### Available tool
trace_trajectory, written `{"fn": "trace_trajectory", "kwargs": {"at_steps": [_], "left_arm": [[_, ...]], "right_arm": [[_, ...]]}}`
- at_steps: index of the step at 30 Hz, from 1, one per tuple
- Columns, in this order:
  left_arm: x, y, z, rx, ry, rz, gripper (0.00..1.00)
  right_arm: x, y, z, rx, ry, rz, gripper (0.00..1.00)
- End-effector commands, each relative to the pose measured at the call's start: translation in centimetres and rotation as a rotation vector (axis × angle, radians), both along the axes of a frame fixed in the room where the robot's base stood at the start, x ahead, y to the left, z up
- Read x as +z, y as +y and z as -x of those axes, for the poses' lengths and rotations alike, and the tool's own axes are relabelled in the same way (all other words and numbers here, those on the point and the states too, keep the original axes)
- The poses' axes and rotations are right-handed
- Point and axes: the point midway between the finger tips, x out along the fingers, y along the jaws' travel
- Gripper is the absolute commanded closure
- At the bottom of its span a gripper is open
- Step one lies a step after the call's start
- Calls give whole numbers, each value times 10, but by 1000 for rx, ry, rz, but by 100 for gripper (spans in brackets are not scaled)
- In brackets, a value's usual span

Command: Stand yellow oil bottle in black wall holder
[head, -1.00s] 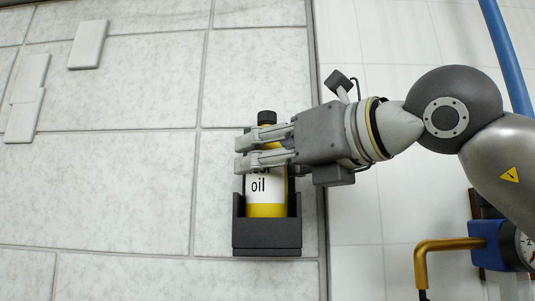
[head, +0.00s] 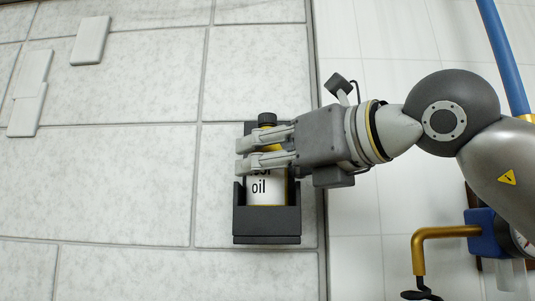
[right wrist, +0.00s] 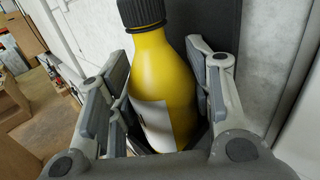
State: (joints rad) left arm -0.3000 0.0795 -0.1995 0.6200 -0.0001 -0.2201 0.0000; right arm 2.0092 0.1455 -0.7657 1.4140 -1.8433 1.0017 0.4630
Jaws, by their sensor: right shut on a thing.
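The yellow oil bottle (head: 264,188) has a black cap and a white "oil" label. It is upright inside the black wall holder (head: 266,228), whose front wall hides its lower part. In the head view my right gripper (head: 243,155) comes from the right, with its fingers across the bottle's upper part, just below the cap. In the right wrist view the bottle (right wrist: 160,85) is between the fingers, shut on it from both sides. I cannot tell whether the bottle rests on the holder's floor. My left gripper is not in view.
The holder is on a light tiled wall (head: 120,180), beside a dark vertical strip (head: 318,230). White plates (head: 90,40) are on the wall at upper left. A brass pipe (head: 440,232) with a blue fitting (head: 481,233) is at lower right, below my right arm.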

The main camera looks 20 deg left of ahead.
Motion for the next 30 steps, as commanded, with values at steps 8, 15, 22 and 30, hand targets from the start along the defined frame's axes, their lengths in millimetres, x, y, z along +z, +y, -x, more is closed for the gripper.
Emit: {"fn": "trace_trajectory", "kwargs": {"at_steps": [8,15,22,30], "left_arm": [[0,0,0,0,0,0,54],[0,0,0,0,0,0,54],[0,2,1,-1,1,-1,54],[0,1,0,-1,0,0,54]], "right_arm": [[-5,-1,-6,-11,11,7,28],[-3,-1,-5,-9,8,4,28],[-2,-6,-2,-8,6,3,28],[-2,-39,19,-7,4,2,28]]}}
